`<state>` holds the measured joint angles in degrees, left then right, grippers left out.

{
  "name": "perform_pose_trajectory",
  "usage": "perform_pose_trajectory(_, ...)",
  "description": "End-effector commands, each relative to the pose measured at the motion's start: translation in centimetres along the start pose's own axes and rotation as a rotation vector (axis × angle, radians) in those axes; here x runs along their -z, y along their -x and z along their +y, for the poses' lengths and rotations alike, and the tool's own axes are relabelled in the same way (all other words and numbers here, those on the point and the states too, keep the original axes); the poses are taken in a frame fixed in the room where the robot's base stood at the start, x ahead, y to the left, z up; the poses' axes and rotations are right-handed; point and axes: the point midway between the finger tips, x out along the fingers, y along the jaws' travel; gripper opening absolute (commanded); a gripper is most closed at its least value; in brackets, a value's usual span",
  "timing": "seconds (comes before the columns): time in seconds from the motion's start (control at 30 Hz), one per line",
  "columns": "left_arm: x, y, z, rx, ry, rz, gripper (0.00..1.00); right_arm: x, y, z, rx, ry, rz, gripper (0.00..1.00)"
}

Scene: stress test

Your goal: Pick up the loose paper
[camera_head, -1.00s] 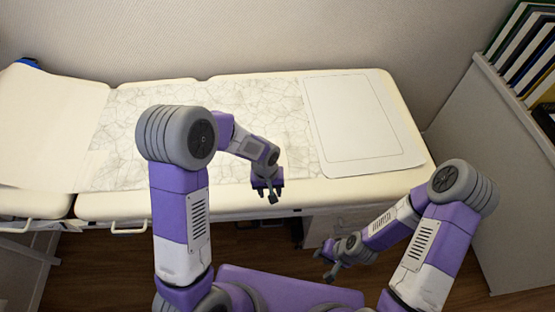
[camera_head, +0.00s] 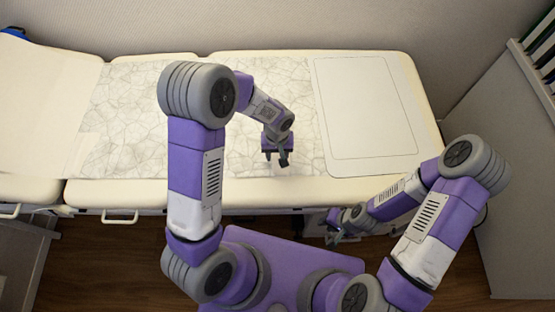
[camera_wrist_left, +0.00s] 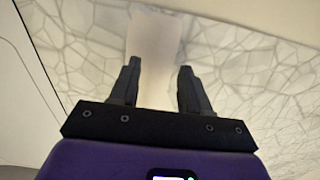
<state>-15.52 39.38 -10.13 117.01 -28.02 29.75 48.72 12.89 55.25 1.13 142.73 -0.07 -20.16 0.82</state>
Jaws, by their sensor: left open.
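A crinkled, pale patterned paper sheet (camera_head: 125,110) covers the middle of a cream padded bed (camera_head: 225,190). It also shows in the left wrist view (camera_wrist_left: 235,75). My left gripper (camera_head: 277,160) is open above the sheet near the bed's front edge. Its two dark fingers stand apart around the strip in the wrist view (camera_wrist_left: 157,88), with no grip visible. My right gripper (camera_head: 335,232) is low before the bed; its jaws are unclear.
A flat white panel with a thin outline (camera_head: 365,105) lies on the bed's right end. A plain cream section (camera_head: 40,110) is at the left. A pale cabinet (camera_head: 500,150) with upright folders stands at the right. A wall closes off the back.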

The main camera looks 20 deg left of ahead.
Motion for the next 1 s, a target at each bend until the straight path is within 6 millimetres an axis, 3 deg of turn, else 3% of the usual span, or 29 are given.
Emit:
perform_pose_trajectory(0.1,-0.01,-1.75,0.03,0.001,-0.001,-0.001,0.47,0.04,-0.65,0.24,0.000,0.000,0.000,0.29)
perform_pose_trajectory(0.33,0.02,-1.79,0.04,0.000,-0.001,0.001,0.47,0.05,-0.55,0.20,0.000,0.000,0.001,0.29)
perform_pose_trajectory(0.67,0.02,-1.77,0.05,0.000,-0.001,0.001,0.00,0.05,-0.55,0.20,0.000,0.000,0.001,0.29)
perform_pose_trajectory(1.0,0.03,-1.68,0.05,-0.001,-0.001,0.001,0.00,0.04,-0.52,0.19,0.000,0.000,0.000,0.29)
